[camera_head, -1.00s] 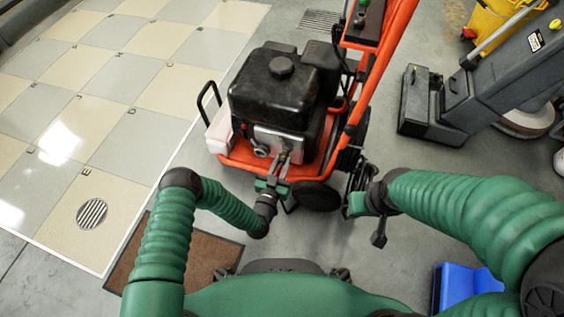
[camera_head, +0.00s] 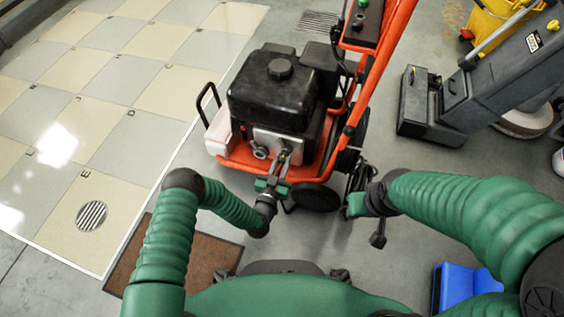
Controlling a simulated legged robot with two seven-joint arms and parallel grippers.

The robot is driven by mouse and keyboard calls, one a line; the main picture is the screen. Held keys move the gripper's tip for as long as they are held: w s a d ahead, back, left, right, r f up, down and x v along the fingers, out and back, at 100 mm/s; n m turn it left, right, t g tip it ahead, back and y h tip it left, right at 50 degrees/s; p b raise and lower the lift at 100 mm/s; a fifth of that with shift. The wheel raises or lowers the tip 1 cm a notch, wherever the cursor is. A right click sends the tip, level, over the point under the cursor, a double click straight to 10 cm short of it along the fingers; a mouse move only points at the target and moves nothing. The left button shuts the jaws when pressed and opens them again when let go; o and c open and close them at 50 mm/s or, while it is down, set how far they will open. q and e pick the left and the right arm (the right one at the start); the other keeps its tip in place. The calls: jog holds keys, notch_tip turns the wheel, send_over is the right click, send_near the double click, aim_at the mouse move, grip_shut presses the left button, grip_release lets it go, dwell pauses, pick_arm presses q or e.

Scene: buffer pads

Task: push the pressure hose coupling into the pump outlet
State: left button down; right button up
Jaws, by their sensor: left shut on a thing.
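The pressure washer (camera_head: 280,110), with a black engine on an orange frame, stands ahead of me. Its metal pump (camera_head: 272,142) faces me at the lower front. My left gripper (camera_head: 278,172) reaches up to the pump front and is shut on a small coupling (camera_head: 284,154), which lies in line with the pump. The outlet itself is hidden, and I cannot tell how deep the coupling sits. My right gripper (camera_head: 357,204) is at the right of the washer's wheel, close to a dark bundle of hose (camera_head: 358,180). Its fingers are too small and dark to read.
A black wheel (camera_head: 316,196) sits between my two grippers. A brown mat (camera_head: 180,255) lies at lower left and a blue box (camera_head: 462,287) at lower right. A grey floor machine (camera_head: 480,95) and a yellow bucket (camera_head: 490,25) stand at upper right. Tiled floor at left is clear.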

pick_arm(q)
jog(key=shift+w+d, duration=0.1)
jog(key=shift+w, duration=0.05)
dwell(0.4)
jog(key=c, duration=1.1)
grip_release()
